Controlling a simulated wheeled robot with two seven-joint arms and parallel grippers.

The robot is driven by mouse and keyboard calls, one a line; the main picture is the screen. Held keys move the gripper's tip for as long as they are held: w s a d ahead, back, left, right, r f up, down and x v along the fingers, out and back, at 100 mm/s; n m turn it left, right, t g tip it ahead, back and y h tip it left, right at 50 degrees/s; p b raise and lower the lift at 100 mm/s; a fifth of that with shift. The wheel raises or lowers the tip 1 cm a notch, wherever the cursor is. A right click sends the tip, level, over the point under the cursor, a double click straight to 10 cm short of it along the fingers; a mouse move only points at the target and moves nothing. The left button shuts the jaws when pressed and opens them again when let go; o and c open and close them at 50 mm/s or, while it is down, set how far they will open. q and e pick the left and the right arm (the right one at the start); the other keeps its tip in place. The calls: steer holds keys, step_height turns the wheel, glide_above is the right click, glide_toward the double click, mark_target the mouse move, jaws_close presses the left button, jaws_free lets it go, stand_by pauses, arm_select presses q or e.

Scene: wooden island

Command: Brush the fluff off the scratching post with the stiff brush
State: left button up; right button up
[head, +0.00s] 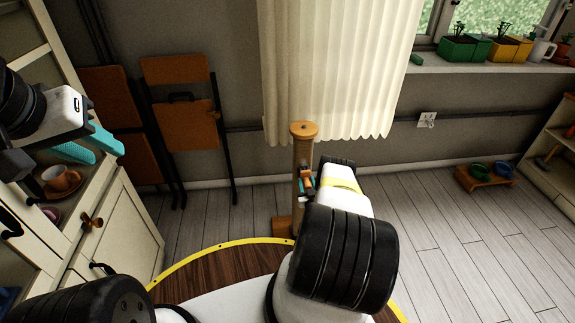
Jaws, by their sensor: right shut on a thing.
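The scratching post (301,150) stands upright on the floor beyond my base, with a round flat top and a square wooden base (283,226). My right gripper (306,182) is at the post's mid-height, low behind my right arm. It is shut on a small orange-brown thing (308,177), likely the stiff brush, which overlaps the post; I cannot tell whether they touch. My arm hides part of the post's right side and lower part. No fluff can be made out. My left gripper (109,155) is at the far left, its teal fingers apart and empty, before the cabinet.
A cream cabinet (124,243) with a cup (61,180) on its shelf stands close on the left. Folded orange chairs (178,128) lean on the wall. A curtain (335,65) hangs behind the post. A low wooden stand with bowls (486,180) is at right; floor between is clear.

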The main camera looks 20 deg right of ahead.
steer(key=shift+s+d, duration=0.15)
steer(key=shift+d, duration=0.7)
steer(key=shift+r, duration=0.1)
steer(key=shift+r, duration=0.95)
steer(key=shift+a, duration=0.1)
steer(key=shift+a, duration=0.25)
